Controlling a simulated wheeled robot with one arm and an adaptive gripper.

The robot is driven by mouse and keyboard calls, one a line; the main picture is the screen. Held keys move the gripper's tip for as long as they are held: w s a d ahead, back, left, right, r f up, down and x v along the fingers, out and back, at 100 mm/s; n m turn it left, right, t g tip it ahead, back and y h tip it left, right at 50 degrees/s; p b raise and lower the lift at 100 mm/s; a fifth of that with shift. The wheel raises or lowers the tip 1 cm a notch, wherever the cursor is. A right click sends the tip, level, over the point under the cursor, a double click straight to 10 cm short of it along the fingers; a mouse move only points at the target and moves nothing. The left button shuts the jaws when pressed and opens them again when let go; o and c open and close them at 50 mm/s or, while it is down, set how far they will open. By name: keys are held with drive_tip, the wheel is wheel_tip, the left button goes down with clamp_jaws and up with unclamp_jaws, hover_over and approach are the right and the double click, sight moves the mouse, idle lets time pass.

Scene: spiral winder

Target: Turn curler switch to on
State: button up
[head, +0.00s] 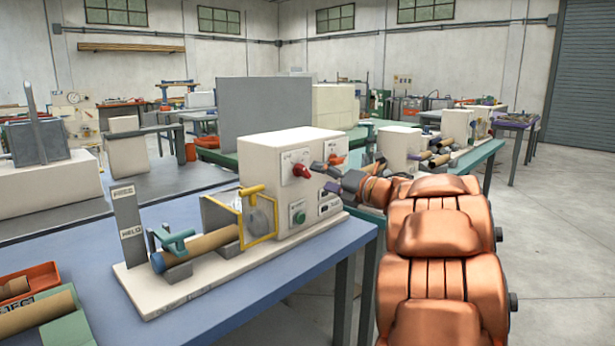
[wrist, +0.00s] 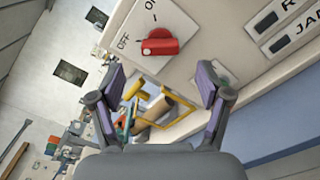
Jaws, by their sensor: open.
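The curler switch is a red knob (head: 301,171) on a pale plate on the front of the cream machine box (head: 262,165). In the wrist view the red knob (wrist: 160,42) sits near the top middle, with OFF printed to its left and a partly cut-off label above it. The knob's bar lies roughly level in that view, in line with the OFF side. My gripper (head: 325,178) is open and empty, just right of the knob in the head view. In the wrist view its fingers (wrist: 160,76) are spread either side, below the knob, not visibly touching it.
A yellow guard frame (head: 260,212) and a brown tube (head: 208,242) are on the machine's left. A green button (head: 299,217) is below the knob. The machine stands on a blue table (head: 235,305). An orange tray (head: 40,276) lies at far left.

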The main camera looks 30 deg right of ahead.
sight(307, 172)
drive_tip(key=shift+x, duration=3.05)
drive_tip(key=shift+c, duration=0.3)
drive_tip(key=c, duration=1.1)
